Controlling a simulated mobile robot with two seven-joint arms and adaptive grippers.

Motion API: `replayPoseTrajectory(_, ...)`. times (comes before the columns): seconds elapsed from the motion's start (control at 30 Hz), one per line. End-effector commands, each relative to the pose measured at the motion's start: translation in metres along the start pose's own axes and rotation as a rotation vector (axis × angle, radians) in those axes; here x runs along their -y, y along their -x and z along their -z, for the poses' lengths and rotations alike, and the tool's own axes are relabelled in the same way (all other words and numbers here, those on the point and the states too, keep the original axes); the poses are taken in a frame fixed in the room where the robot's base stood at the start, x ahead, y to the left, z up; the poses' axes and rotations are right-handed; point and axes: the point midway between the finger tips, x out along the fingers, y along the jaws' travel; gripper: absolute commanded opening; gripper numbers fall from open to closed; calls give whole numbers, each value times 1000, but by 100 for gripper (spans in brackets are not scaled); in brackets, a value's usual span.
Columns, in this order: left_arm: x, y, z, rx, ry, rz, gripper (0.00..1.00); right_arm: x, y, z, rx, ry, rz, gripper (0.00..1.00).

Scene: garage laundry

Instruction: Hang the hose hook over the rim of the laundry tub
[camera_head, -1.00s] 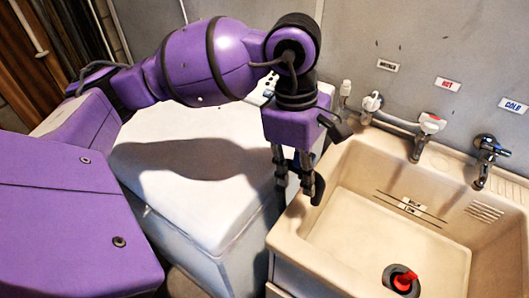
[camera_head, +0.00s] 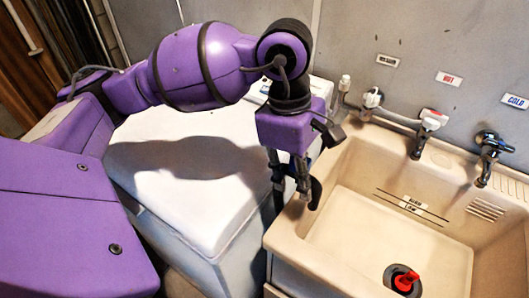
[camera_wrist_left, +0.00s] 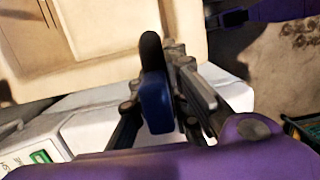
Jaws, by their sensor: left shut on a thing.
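My left gripper (camera_head: 288,190) points down by the near-left rim of the beige laundry tub (camera_head: 283,238). It is shut on the hose hook, whose dark curved end (camera_head: 315,192) shows to the right of the fingers, on the basin side. In the left wrist view the hook has a blue body (camera_wrist_left: 156,102) between the fingers and a black rounded end (camera_wrist_left: 150,50) that overlaps the tub (camera_wrist_left: 90,65) in the picture. I cannot tell whether the hook touches the rim. The fingers hide part of it.
A white appliance (camera_head: 175,205) stands close to the left of the tub. Taps, including a hot tap (camera_head: 430,122) and a cold tap (camera_head: 490,150), line the tub's back edge. A red and black drain plug (camera_head: 403,280) sits in the basin, which is otherwise clear.

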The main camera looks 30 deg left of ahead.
Motion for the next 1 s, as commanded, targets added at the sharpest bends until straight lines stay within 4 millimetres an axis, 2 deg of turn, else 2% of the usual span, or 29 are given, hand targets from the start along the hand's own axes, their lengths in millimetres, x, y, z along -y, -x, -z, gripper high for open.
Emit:
replayPoseTrajectory(0.13,-1,-15,2,0,-1,2,0,0,-6,-11,14,3,0,40)
replayPoseTrajectory(0.5,-2,-44,8,0,0,1,0,2,-19,-17,11,9,3,40)
replayPoseTrajectory(1.0,-3,-83,15,0,0,-1,0,5,-40,-38,29,14,8,40)
